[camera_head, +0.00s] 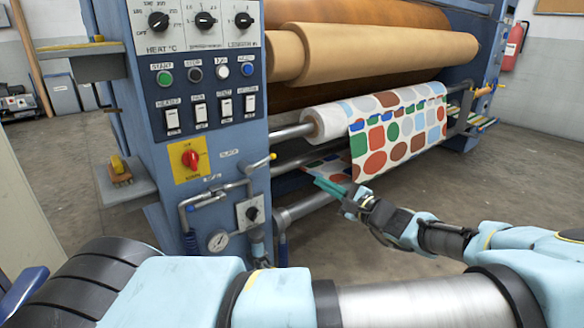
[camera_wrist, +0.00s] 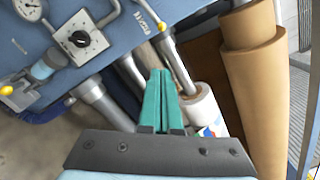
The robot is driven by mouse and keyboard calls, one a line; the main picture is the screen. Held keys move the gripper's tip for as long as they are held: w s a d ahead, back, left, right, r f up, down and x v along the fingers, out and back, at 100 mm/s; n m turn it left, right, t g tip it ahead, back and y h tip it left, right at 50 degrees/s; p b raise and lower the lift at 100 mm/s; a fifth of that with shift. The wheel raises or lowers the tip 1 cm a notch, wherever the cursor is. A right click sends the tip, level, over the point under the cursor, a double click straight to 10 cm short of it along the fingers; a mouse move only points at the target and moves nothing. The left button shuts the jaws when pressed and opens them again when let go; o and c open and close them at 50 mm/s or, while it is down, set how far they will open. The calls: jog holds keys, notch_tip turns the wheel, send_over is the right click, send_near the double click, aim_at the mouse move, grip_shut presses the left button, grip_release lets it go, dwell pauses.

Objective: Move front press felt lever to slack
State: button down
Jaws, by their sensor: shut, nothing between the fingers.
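A small lever with a yellow knob (camera_head: 271,157) sticks out from the right edge of the blue control panel, beside a small label; it is likely the felt lever, but I cannot read the label. It also shows at the top of the wrist view as a yellow-tipped rod (camera_wrist: 161,27). My gripper (camera_head: 322,184) has green fingers that are shut and empty. In the head view it is right of and below the knob, in front of the rollers. In the wrist view the fingertips (camera_wrist: 159,72) point up toward the rollers, below the knob and apart from it.
A patterned fabric roll (camera_head: 400,130) and a large tan roller (camera_head: 385,52) lie behind my gripper. A round gauge (camera_head: 218,240), a black knob (camera_head: 251,213) and pipes sit low on the panel. A red rotary switch (camera_head: 190,158) is left of the lever. Open floor lies right.

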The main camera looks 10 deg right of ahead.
jog(key=s+a+r+b+x, duration=0.1)
jog(key=a+b+x, duration=0.1)
jog(key=x, duration=1.1)
jog(key=shift+r, duration=0.2)
jog(key=shift+s+a, duration=0.15)
jog(key=r+n+p, duration=0.1)
jog(key=n, duration=0.1)
jog(key=r+n+p, duration=0.2)
jog(key=shift+s+a+r+n, duration=0.25)
jog(key=shift+a+r+n, duration=0.05)
jog(key=shift+a+n, duration=0.1)
